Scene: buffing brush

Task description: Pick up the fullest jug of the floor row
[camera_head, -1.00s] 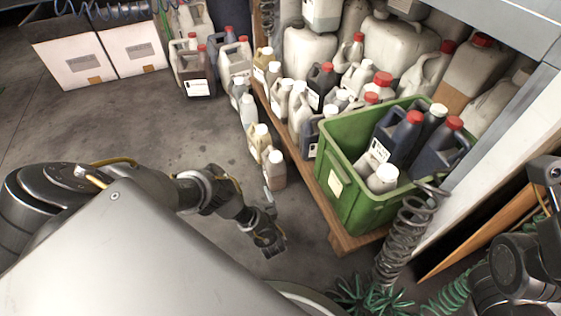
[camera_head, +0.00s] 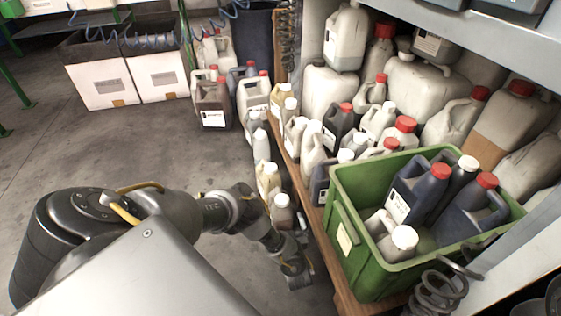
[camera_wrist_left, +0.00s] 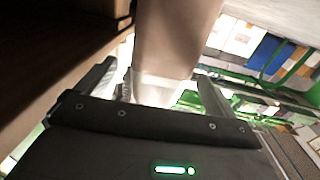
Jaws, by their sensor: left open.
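The floor row of jugs stands on the concrete along the pallet's left edge. Its nearest jug (camera_head: 282,215) has a grey-white cap and brownish contents. Behind it stand a cream jug (camera_head: 268,182), a pale grey-white one (camera_head: 261,147) and another pale one (camera_head: 253,128). My left gripper (camera_head: 298,236) is low beside the nearest jug, which partly hides it. In the left wrist view a jug body (camera_wrist_left: 172,45), brownish with a paler part, lies between the open, spread fingers. Contact cannot be told. My right gripper is out of view.
A green crate (camera_head: 345,215) with dark jugs stands on the wooden pallet (camera_head: 345,300), right of the floor row. Many jugs crowd the pallet behind it. White boxes (camera_head: 105,85) and more jugs (camera_head: 211,100) stand at the back left. Floor left of the row is clear.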

